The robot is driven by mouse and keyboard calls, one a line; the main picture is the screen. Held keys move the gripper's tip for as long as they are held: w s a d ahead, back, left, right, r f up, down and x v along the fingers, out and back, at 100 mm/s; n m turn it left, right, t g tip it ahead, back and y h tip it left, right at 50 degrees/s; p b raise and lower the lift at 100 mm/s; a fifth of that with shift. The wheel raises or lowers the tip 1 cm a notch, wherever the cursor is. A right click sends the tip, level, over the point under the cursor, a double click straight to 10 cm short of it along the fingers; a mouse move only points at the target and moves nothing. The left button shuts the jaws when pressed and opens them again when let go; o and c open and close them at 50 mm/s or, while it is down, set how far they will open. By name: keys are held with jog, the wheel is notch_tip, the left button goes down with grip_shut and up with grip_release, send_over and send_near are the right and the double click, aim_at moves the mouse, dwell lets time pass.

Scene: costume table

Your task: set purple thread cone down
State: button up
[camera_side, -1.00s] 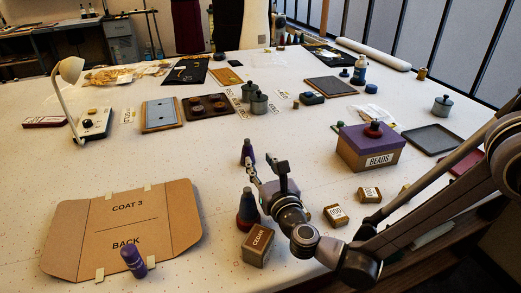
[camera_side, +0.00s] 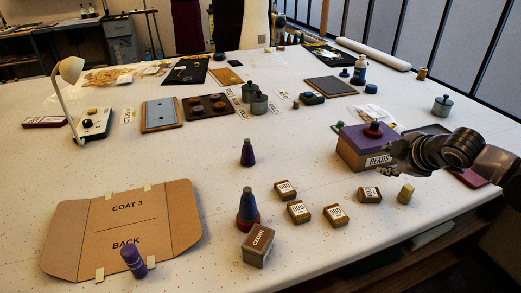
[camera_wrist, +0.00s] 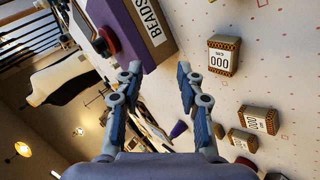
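The purple thread cone (camera_side: 247,154) stands upright on the white table, left of the box labelled BEADS and behind a blue-grey cone. It also shows in the wrist view (camera_wrist: 179,129), small and low between my fingers. My gripper (camera_side: 387,166) is at the right, in front of the BEADS box and well away from the cone. In the wrist view my gripper (camera_wrist: 157,74) has its two fingers apart with nothing between them.
Several small labelled blocks (camera_side: 335,215) lie in front. A blue-grey cone (camera_side: 248,203) on a red base stands by the CEDAR block (camera_side: 258,246). A purple bottle-like item (camera_side: 133,261) is on the cardboard (camera_side: 122,225).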

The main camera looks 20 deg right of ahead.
jog(key=s+m+y, duration=0.1)
jog(key=s+m, duration=0.2)
jog(key=s, duration=0.1)
jog(key=s+d+f+m+g, duration=0.1)
jog(key=s+m, duration=0.2)
jog(key=m, duration=0.1)
jog(key=s+f+m+g+y, duration=0.1)
jog(key=s+m, duration=0.2)
jog(key=s, duration=0.1)
jog(key=shift+s+d+f+y, duration=0.15)
jog(key=shift+s+d+y, duration=0.15)
jog(key=shift+s+a+m, duration=0.1)
jog(key=shift+s+m, duration=0.1)
jog(key=shift+m, duration=0.2)
